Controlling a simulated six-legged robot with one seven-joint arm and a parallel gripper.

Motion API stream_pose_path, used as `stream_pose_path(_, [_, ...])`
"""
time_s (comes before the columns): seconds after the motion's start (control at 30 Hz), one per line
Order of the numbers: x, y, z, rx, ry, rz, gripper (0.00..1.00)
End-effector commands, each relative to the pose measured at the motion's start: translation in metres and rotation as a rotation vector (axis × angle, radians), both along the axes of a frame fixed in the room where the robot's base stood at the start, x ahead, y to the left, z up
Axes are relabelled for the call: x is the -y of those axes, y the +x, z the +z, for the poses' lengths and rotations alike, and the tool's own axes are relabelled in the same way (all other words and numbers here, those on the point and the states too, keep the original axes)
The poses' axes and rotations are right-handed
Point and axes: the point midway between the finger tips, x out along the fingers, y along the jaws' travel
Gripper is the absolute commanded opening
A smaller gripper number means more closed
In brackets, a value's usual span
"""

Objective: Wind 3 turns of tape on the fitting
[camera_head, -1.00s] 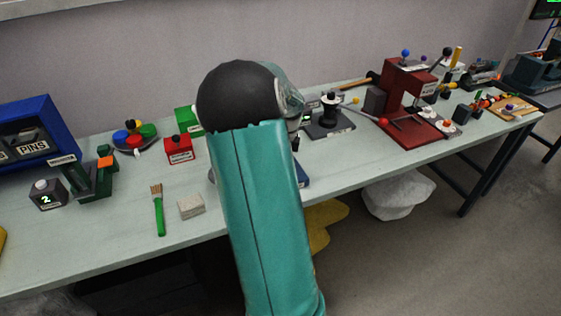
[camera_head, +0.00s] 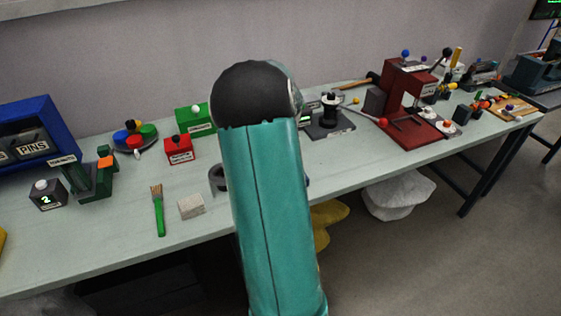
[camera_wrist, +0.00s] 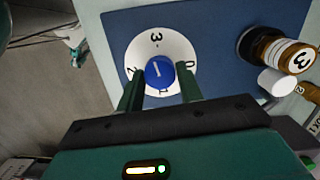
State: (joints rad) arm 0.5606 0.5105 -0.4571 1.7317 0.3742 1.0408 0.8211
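In the wrist view, a blue knob (camera_wrist: 158,73) with a light mark stands on a white round dial (camera_wrist: 157,48) numbered 0 to 3. The dial is on a dark blue base (camera_wrist: 205,25). My gripper (camera_wrist: 160,78) has its two dark green fingers on either side of the knob, very near it; I cannot tell if they press on it. At the right, a brown cylinder (camera_wrist: 285,53) with a white "3" label sticks out of a black ring (camera_wrist: 255,42). A white cylinder (camera_wrist: 277,82) is beside it. I cannot tell which part is the fitting or tape. In the head view, my arm hides the gripper.
In the head view, a grey ring (camera_head: 217,178), a beige block (camera_head: 191,206) and a green-handled brush (camera_head: 158,210) lie left of my arm. Red (camera_head: 179,150) and green (camera_head: 195,120) boxes stand behind. A red press (camera_head: 400,100) stands at right. The bench front between has free room.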

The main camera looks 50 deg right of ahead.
Motion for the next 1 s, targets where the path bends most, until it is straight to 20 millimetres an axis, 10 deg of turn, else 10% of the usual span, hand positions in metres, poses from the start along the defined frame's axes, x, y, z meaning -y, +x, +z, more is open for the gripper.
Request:
stream_pose_path(0.13, [-0.0001, 0.0001, -0.0001, 0.0, 0.0, -0.001, 0.07])
stream_pose_path(0.5, [-0.0009, 0.0004, -0.0004, 0.001, 0.0, -0.139, 0.07])
stream_pose_path(0.53, [-0.0005, 0.0, -0.0004, 0.0, 0.0, -0.146, 0.38])
stream_pose_path(0.63, [-0.0003, 0.0, -0.0004, 0.001, 0.0, -0.141, 0.58])
stream_pose_path(1.0, [0.0004, -0.0001, 0.0036, 0.001, 0.0, -0.14, 0.6])
